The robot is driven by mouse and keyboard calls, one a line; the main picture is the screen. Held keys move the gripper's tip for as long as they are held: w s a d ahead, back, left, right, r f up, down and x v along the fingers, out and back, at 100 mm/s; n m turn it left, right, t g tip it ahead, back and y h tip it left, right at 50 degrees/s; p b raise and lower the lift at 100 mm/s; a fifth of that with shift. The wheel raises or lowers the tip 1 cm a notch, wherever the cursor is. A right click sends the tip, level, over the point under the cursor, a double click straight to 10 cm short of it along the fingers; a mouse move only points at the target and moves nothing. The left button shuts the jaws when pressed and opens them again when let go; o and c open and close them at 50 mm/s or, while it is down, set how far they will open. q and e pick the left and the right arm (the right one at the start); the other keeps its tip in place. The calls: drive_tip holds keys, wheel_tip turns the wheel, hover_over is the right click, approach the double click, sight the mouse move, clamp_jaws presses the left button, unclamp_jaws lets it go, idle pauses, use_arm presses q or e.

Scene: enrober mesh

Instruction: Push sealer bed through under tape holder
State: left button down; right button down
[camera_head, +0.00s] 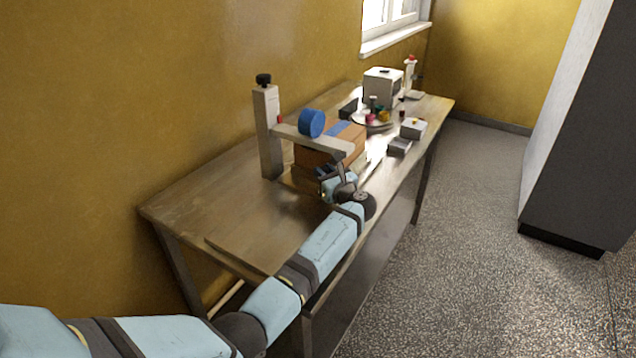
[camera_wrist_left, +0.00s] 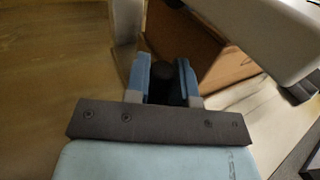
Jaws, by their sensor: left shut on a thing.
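The tape holder (camera_head: 268,132) is a pale upright post with a black knob on top and an arm reaching right, carrying a blue tape roll (camera_head: 312,123). A brown cardboard box (camera_head: 345,143) with blue tape on top sits under and behind that arm; it also shows in the left wrist view (camera_wrist_left: 185,40). The sealer bed is mostly hidden beneath the box and behind my gripper. My left gripper (camera_head: 328,181) is low at the box's near end, below the holder arm. In the wrist view its blue fingers are shut on a dark, round-topped handle (camera_wrist_left: 163,68). My right gripper is not seen.
The wooden table (camera_head: 215,205) is bare at its near left end. The yellow wall borders the table's left side.

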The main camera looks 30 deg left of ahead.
use_arm(q)
drive_tip(key=shift+w+r, duration=0.1)
drive_tip(key=shift+r, duration=0.2)
drive_tip(key=c, duration=1.1)
unclamp_jaws()
drive_tip(key=shift+w, duration=0.1)
drive_tip(key=shift+c, duration=0.2)
drive_tip(key=shift+o, duration=0.8)
drive_tip(key=shift+w+f, duration=0.1)
drive_tip(key=shift+f, duration=0.15)
drive_tip(key=shift+s+d, duration=0.25)
drive_tip(key=shift+d, duration=0.05)
drive_tip(key=v, duration=1.3)
